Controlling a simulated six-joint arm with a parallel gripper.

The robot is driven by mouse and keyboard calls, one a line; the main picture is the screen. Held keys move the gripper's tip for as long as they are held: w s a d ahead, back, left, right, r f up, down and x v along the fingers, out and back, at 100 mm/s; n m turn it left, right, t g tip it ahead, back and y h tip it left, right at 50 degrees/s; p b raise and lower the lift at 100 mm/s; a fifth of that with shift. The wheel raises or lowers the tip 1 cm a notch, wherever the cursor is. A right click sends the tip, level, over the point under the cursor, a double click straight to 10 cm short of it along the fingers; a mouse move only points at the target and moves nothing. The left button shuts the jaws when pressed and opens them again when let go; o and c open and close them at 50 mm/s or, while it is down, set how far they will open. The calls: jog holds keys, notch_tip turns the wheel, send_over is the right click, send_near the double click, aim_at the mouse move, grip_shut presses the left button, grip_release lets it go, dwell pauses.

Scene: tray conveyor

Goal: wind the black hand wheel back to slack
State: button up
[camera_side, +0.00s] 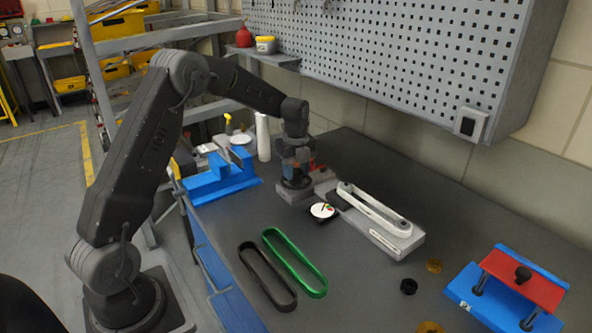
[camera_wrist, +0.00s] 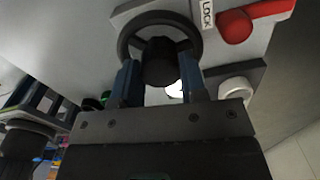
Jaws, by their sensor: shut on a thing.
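The black hand wheel (camera_wrist: 124,42) shows as a ring with a thick dark hub at the top of the wrist view. My gripper (camera_wrist: 161,72) has its two blue fingers on either side of the hub and is shut on the wheel. In the side view my gripper (camera_side: 296,171) points down at the grey block at the left end of the belt unit. The wheel (camera_side: 295,185) is partly hidden there under my gripper. A red lever (camera_wrist: 240,27) lies beside a LOCK label. A white belt (camera_side: 378,212) runs around two pulleys on the grey base.
A dial gauge (camera_side: 322,210) stands just in front of the wheel. A green belt (camera_side: 296,263) and a black belt (camera_side: 266,277) lie on the table. A blue vise (camera_side: 218,182) stands at left, a red-and-blue fixture (camera_side: 520,285) at right. Small rings lie between.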

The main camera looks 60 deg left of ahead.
jog(key=n, duration=0.5)
jog(key=shift+n, duration=0.4)
jog(key=n, duration=1.1)
jog(key=shift+n, duration=0.3)
jog(key=n, duration=2.1)
jog(key=shift+n, duration=0.4)
jog(key=n, duration=0.5)
jog(key=shift+n, duration=0.4)
